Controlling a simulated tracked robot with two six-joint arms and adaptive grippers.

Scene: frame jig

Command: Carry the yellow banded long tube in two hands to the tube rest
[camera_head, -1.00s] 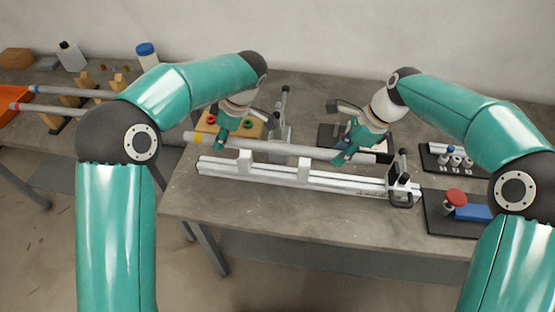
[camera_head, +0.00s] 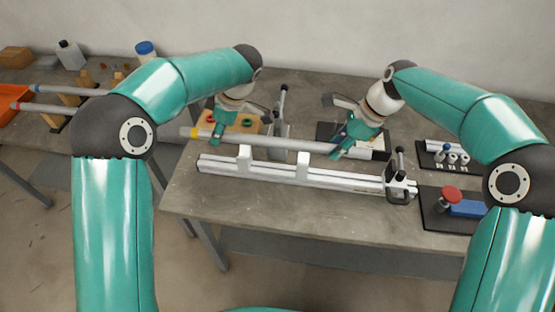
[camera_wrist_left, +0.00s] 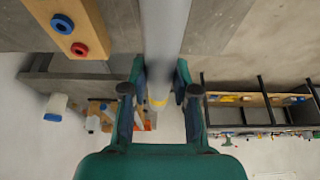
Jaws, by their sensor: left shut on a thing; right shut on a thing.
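The long grey tube with a yellow band (camera_head: 275,143) lies nearly level above the white rail jig, its banded end to the left. My left gripper (camera_head: 217,136) is shut on it near the yellow band. In the left wrist view the tube (camera_wrist_left: 165,35) runs between the fingers of my left gripper (camera_wrist_left: 158,88), with the yellow band just below them. My right gripper (camera_head: 340,149) is shut on the tube towards its right end, which the gripper partly hides.
The white rail jig (camera_head: 270,173) with two upright blocks and a clamp (camera_head: 400,180) stands below the tube. Black trays stand right. The bench's front left is bare.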

